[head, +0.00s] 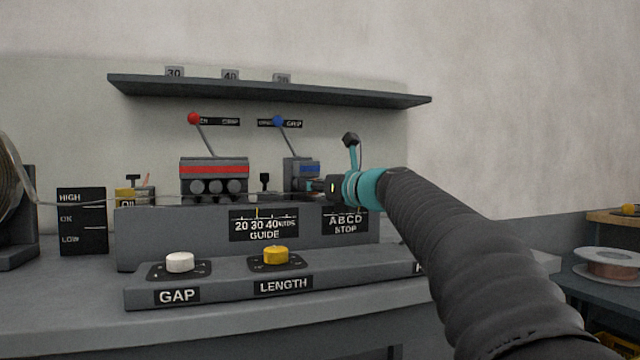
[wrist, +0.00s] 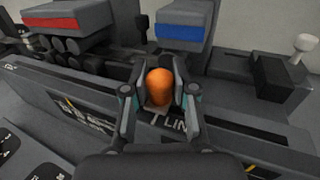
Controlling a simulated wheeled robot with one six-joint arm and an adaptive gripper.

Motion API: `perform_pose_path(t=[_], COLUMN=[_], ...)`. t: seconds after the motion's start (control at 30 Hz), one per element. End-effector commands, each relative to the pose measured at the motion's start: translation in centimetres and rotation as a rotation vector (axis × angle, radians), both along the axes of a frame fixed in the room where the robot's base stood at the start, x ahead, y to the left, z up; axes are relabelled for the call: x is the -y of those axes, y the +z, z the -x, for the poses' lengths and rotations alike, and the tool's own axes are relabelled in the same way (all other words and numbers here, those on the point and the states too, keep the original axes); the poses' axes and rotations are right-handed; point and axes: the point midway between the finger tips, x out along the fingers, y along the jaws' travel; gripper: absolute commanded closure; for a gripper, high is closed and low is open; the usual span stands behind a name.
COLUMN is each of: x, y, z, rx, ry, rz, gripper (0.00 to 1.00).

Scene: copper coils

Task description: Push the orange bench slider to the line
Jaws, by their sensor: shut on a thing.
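The orange slider (wrist: 159,86) shows in the wrist view as a rounded orange knob between my two fingers. My gripper (wrist: 160,95) is shut on it, one finger on each side. The line mark itself cannot be made out.
A red-banded roller unit (head: 213,180) and a blue-marked unit (head: 301,172) stand behind. The GAP knob (head: 180,263) and yellow LENGTH knob (head: 275,255) sit on the front panel. A shelf (head: 270,91) hangs above. A copper spool (head: 610,262) lies at the right.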

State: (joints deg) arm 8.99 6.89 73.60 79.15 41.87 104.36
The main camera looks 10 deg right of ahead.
Motion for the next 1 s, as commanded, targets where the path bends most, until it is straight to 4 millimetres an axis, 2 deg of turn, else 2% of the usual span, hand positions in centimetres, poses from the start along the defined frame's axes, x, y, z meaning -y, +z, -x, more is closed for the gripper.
perform_pose_path(t=[0.17, 0.2, 0.27, 0.3, 0.67, 0.77, 1.0], x=[0.1, 0.2, 0.3, 0.3, 0.4, 0.4, 0.4], y=[0.0, 0.0, 0.0, 0.0, 0.3, 1.2, 4.8], z=[0.0, 0.0, 0.0, 0.0, 0.0, 0.0, -0.1], rx=[0.000, 0.000, 0.000, 0.000, 0.001, 0.002, 0.004], ry=[-0.002, -0.003, -0.004, -0.005, -0.006, -0.005, -0.005], rz=[-0.001, -0.001, -0.001, -0.001, -0.001, 0.000, 0.001], gripper=[1.00, 0.66, 0.51, 0.47, 0.47, 0.47, 0.47])
